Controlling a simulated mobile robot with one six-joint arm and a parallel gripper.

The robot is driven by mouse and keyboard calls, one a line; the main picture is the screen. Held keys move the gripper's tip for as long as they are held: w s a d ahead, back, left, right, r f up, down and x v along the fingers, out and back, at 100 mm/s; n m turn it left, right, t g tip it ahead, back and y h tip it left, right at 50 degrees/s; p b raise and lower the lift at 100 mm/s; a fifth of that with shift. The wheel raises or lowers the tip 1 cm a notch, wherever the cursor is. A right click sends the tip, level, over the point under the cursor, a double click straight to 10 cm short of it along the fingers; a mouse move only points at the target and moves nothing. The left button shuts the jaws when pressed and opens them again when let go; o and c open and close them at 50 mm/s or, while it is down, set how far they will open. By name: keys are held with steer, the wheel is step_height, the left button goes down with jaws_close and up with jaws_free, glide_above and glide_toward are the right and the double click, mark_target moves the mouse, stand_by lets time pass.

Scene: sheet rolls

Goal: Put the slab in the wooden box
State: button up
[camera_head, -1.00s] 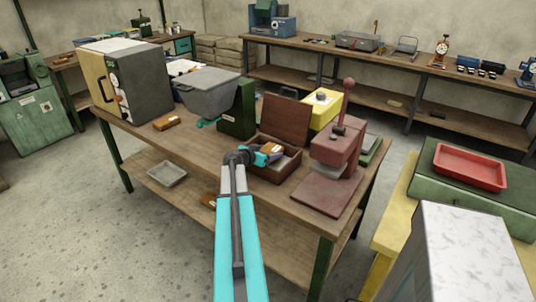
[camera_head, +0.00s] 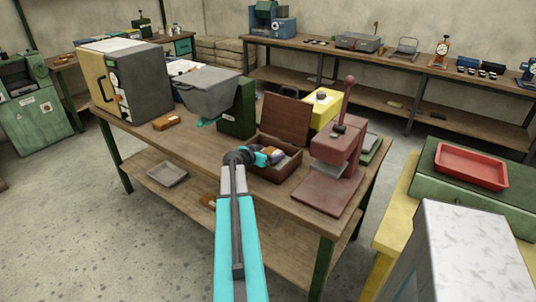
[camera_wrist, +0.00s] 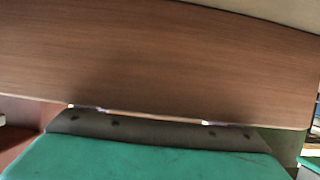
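The wooden box (camera_head: 291,167) stands open on the workbench, its reddish-brown lid (camera_head: 285,118) raised at the back. My gripper (camera_head: 264,155) is at the box's opening, over its left part. It appears shut on the slab (camera_head: 277,152), a small brown block with a pale label, held at or just inside the opening.
A red press (camera_head: 335,160) stands close to the right of the box, and a dark green machine (camera_head: 237,110) to its left. A yellow device (camera_head: 322,107) is behind. Another brown block (camera_head: 167,121) lies farther left on the bench (camera_head: 190,150).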

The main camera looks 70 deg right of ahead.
steer(key=shift+r+p, duration=0.15)
steer(key=shift+p, duration=0.25)
steer(key=shift+r+p, duration=0.55)
steer(key=shift+p, duration=0.5)
steer(key=b+v, duration=0.3)
steer(key=v, duration=0.9)
steer(key=shift+b, duration=0.3)
steer(key=shift+s, duration=0.1)
